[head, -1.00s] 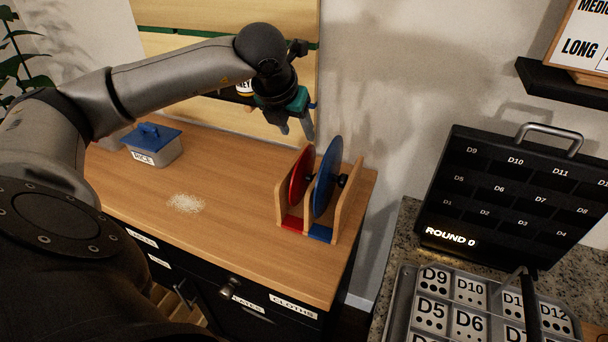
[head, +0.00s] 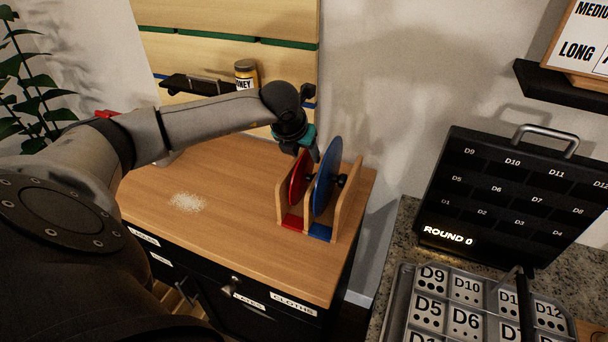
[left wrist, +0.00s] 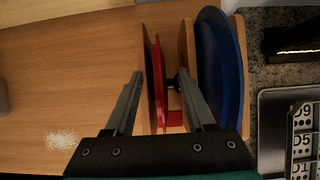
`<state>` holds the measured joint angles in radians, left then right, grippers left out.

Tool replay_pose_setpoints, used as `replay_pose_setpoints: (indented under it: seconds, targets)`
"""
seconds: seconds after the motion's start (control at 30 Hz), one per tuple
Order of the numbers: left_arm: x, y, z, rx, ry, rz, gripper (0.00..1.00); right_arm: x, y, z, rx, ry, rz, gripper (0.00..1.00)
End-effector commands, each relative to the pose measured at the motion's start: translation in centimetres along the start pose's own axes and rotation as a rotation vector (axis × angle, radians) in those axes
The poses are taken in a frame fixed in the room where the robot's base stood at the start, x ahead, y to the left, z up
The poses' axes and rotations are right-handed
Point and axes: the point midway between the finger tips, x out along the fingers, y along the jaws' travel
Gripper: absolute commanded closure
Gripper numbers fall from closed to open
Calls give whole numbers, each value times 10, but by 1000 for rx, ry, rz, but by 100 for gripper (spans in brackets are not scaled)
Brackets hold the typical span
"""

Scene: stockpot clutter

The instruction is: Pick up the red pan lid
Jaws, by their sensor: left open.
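The red pan lid (head: 299,177) stands on edge in a wooden rack (head: 343,212), in the slot with the red base strip. It also shows edge-on in the left wrist view (left wrist: 158,85), with a dark knob (left wrist: 172,84) on its right side. The blue lid (head: 326,178) stands in the slot to its right. My left gripper (head: 311,155) is just above the red lid. In the left wrist view its open fingers (left wrist: 160,78) lie on either side of the red lid and its knob; contact is not clear. My right gripper is not in view.
A honey jar (head: 246,75) sits on a dark wall shelf (head: 190,84) behind my arm. White grains (head: 187,202) lie on the wooden counter (head: 240,240), whose middle is clear. A metal tray of labelled blocks (head: 400,300) and a black case (head: 500,190) stand at right.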

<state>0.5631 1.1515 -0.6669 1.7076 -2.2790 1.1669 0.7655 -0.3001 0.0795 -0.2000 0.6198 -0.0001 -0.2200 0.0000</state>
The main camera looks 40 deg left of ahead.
Motion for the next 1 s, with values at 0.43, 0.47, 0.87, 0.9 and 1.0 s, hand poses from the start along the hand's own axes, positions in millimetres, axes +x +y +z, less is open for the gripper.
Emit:
replay_pose_setpoints:
  seconds: [0.43, 0.47, 0.87, 0.9, 1.0]
  targets:
    - [-1, 0, 0, 0, 0, 0, 82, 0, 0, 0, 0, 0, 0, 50]
    - [-1, 0, 0, 0, 0, 0, 86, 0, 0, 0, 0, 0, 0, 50]
    - [-1, 0, 0, 0, 0, 0, 100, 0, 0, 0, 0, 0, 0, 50]
    - [-1, 0, 0, 0, 0, 0, 100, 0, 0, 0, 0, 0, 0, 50]
    - [-1, 0, 0, 0, 0, 0, 100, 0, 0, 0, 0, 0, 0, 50]
